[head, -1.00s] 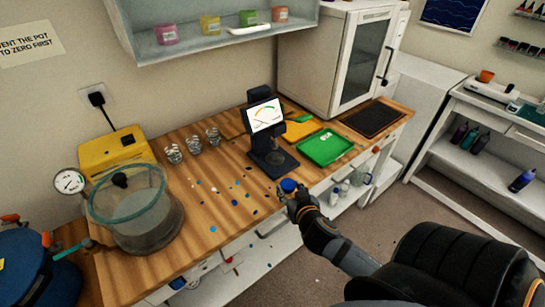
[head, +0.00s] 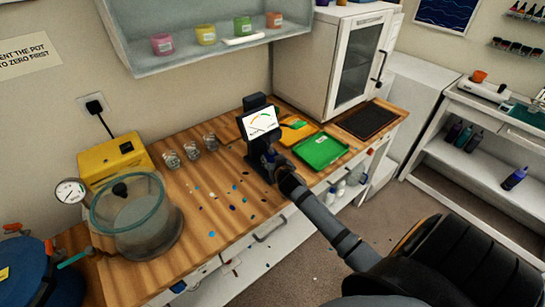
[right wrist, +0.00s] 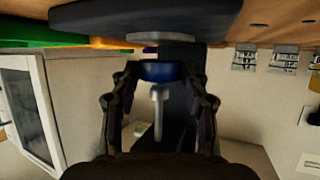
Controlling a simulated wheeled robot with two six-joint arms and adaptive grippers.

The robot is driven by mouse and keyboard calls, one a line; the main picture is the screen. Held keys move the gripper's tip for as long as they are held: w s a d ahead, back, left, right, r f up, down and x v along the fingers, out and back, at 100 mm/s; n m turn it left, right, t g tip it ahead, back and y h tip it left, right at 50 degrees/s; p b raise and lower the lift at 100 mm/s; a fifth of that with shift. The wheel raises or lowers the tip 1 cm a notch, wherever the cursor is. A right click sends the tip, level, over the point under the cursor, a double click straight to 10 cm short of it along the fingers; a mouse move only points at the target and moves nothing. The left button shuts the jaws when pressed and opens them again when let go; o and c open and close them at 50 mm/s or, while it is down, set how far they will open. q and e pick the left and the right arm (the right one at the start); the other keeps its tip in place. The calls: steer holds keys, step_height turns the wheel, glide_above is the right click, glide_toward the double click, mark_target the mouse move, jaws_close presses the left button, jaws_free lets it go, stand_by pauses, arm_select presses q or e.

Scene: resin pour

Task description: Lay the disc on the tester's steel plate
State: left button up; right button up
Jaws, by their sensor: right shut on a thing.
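The tester (head: 254,104), black with a lit dial screen (head: 259,123), stands on the wooden bench. My right gripper (head: 271,161) is at its base, in front of the screen's lower edge, and mostly hides the plate in the head view. In the right wrist view, which is upside down, the blue disc (right wrist: 158,71) sits between the fingertips of my right gripper (right wrist: 160,78), which are shut on it. The grey steel plate (right wrist: 160,37) shows close beside the disc; I cannot tell whether they touch. My left gripper is not in view.
A green tray (head: 320,150) and an orange tray (head: 298,133) lie right of the tester. Several glass jars (head: 191,150) stand left of it. A clear pot (head: 135,215) is at the far left. Small coloured spots dot the bench front.

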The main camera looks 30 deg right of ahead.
steer(key=shift+r, duration=0.1)
steer(key=shift+s, duration=0.15)
steer(key=shift+f+b, duration=0.55)
steer(key=shift+f, duration=0.05)
steer(key=o, duration=1.2)
steer(key=shift+r+p, duration=0.35)
steer(key=shift+r, duration=0.1)
steer(key=v, duration=1.2)
steer(key=shift+r+b, duration=0.2)
steer(key=shift+b, duration=0.15)
steer(key=shift+f, duration=0.1)
